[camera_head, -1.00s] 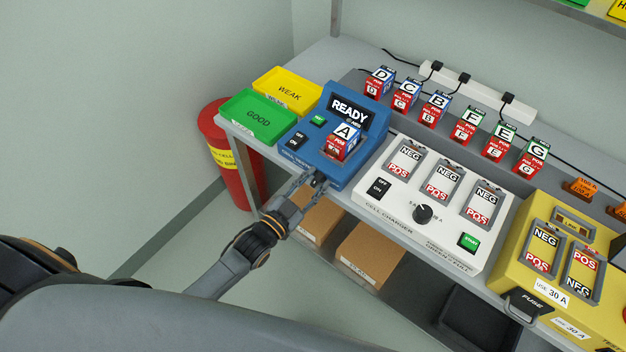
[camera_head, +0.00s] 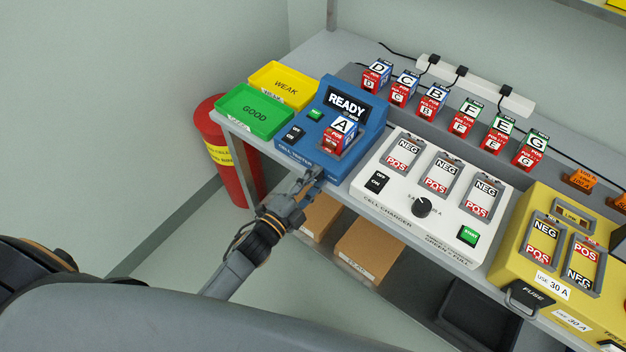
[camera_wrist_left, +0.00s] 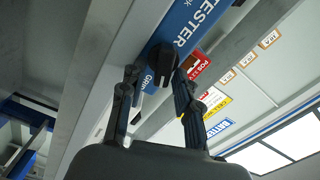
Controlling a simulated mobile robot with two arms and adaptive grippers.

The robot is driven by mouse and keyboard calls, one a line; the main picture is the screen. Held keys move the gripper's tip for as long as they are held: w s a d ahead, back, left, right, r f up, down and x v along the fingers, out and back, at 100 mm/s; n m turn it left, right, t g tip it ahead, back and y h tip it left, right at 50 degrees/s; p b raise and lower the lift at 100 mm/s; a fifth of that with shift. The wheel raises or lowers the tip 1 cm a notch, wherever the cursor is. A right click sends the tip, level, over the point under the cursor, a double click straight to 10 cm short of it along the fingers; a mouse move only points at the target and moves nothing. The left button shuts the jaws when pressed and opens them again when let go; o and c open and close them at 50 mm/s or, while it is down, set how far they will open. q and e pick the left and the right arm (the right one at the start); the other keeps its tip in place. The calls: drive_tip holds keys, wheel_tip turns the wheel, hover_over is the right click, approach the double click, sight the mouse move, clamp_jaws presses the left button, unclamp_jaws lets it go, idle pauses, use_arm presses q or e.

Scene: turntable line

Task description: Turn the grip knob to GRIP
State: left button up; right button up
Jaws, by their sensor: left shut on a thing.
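The blue cell tester (camera_head: 283,150) stands at the left end of the bench, its screen reading READY, with cell A (camera_head: 336,140) seated in it. The black grip knob (camera_wrist_left: 163,62) is on the tester's front face in the left wrist view, beside a white GRIP label (camera_wrist_left: 150,78). My left gripper (camera_head: 318,174) is at the tester's lower front edge. In the left wrist view its fingers (camera_wrist_left: 156,76) are shut on the knob, one on each side. The knob's pointer is hard to read, and the gripper hides the knob in the head view. My right gripper is not in view.
Green (camera_head: 233,122) and yellow (camera_head: 267,80) trays are at the left. Several lettered cells line the back. A red bin (camera_head: 212,130) stands left of the bench.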

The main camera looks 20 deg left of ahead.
use_arm(q)
drive_tip(key=shift+a+m, duration=0.1)
drive_tip(key=shift+m, duration=0.4)
clamp_jaws()
drive_tip(key=shift+w+a, duration=0.1)
drive_tip(key=shift+a, duration=0.05)
drive_tip(key=o, duration=0.8)
unclamp_jaws()
